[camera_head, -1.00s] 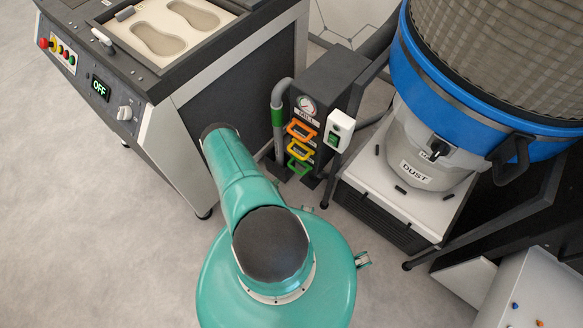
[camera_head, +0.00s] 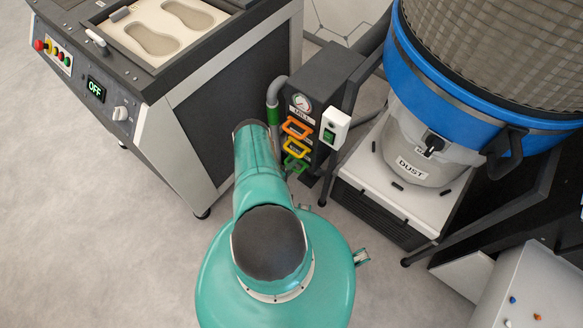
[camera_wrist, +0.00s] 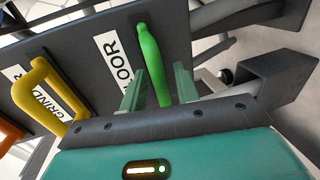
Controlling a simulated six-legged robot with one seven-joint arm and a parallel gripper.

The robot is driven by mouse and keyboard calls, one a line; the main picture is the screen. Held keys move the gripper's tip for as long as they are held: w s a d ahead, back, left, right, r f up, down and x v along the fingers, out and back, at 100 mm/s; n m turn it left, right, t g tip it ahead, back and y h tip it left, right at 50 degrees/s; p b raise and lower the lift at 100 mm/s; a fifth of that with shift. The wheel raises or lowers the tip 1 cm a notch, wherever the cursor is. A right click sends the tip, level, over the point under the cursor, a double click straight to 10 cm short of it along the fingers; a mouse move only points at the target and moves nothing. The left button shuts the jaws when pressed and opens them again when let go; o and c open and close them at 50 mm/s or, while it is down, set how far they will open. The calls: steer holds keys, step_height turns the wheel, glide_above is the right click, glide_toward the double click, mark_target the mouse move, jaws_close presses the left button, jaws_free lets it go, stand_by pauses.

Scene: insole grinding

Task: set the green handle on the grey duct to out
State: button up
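The grey duct (camera_head: 322,72) is a dark upright box with a gauge and a stack of orange, yellow and green handles. The green handle (camera_head: 296,164) is lowest and partly hidden by my arm in the head view. In the wrist view the green handle (camera_wrist: 151,60) is a bar beside a label of which "LOOR" shows. My gripper (camera_wrist: 160,88) is open, with one finger on each side of the handle's near end. A gap shows on the right side; contact on the left cannot be told. My fingers are hidden in the head view.
The yellow handle (camera_wrist: 42,88), labelled GRIND, is left of my gripper, with the orange handle (camera_wrist: 8,135) beyond. A grey bracket (camera_wrist: 275,80) is close on the right. The grinding machine (camera_head: 185,110) stands left of the duct; the dust collector (camera_head: 425,140) stands right.

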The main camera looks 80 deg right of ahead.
jaws_close()
steer(key=f+v, duration=0.2)
steer(key=v, duration=0.7)
steer(key=shift+w+a, duration=0.3)
jaws_free()
steer(key=shift+a+r, duration=0.1)
steer(key=v, duration=1.3)
steer(key=shift+w+a, duration=0.15)
steer(key=shift+a, duration=0.1)
